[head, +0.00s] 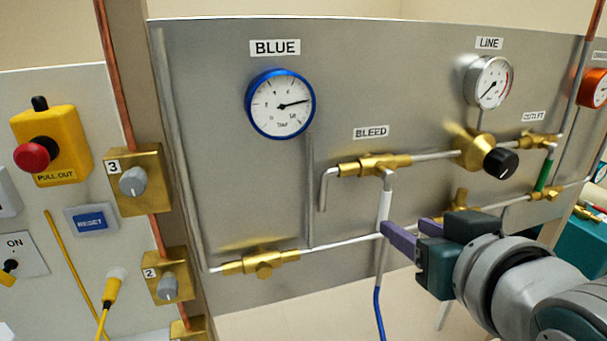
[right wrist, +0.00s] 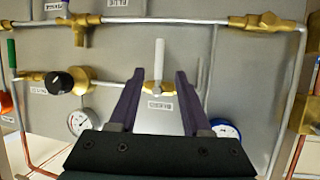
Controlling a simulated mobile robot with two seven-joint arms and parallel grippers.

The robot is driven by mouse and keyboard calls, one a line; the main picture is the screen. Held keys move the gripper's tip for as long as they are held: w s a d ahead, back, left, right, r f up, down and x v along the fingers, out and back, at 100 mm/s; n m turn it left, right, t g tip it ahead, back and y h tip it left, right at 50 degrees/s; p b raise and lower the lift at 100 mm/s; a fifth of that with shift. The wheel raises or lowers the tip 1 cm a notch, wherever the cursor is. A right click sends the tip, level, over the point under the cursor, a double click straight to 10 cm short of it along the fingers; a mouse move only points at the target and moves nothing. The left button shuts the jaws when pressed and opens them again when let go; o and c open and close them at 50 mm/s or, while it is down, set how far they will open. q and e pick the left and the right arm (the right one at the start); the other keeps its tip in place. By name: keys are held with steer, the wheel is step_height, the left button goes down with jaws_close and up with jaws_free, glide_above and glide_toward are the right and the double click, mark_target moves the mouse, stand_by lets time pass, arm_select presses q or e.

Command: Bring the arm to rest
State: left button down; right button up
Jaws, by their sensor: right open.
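My right gripper (head: 403,225) reaches in from the right, in front of the grey panel (head: 235,195). Its two purple fingers are apart with nothing held between them; they also show in the right wrist view (right wrist: 160,75). The BLEED valve (head: 375,165) is brass, with a white lever (head: 385,205) hanging down. One fingertip overlaps the lever's lower end in the head view; I cannot tell whether they touch. In the right wrist view, which is upside down, the lever (right wrist: 159,52) stands beyond the gap between the fingertips. My left gripper is not in view.
The BLUE gauge (head: 280,104), LINE gauge (head: 489,81) and black knob (head: 501,163) project from the panel. A brass valve (head: 262,262) sits on the lower pipe. A blue hose (head: 379,310) hangs below. A red stop button (head: 32,156) is far left.

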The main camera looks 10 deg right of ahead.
steer(key=s+a+f+n+g+y, duration=0.1)
steer(key=s+f+n+g, duration=0.3)
steer(key=s, duration=0.7)
steer(key=s+a+f+g+y, duration=0.1)
steer(key=s+g, duration=0.5)
steer(key=s, duration=0.6)
step_height(320, 180, up, 23)
steer(key=p, duration=2.3)
steer(key=shift+w+f+m, duration=0.2)
steer(key=shift+w+m, duration=0.1)
steer(key=shift+w, duration=0.05)
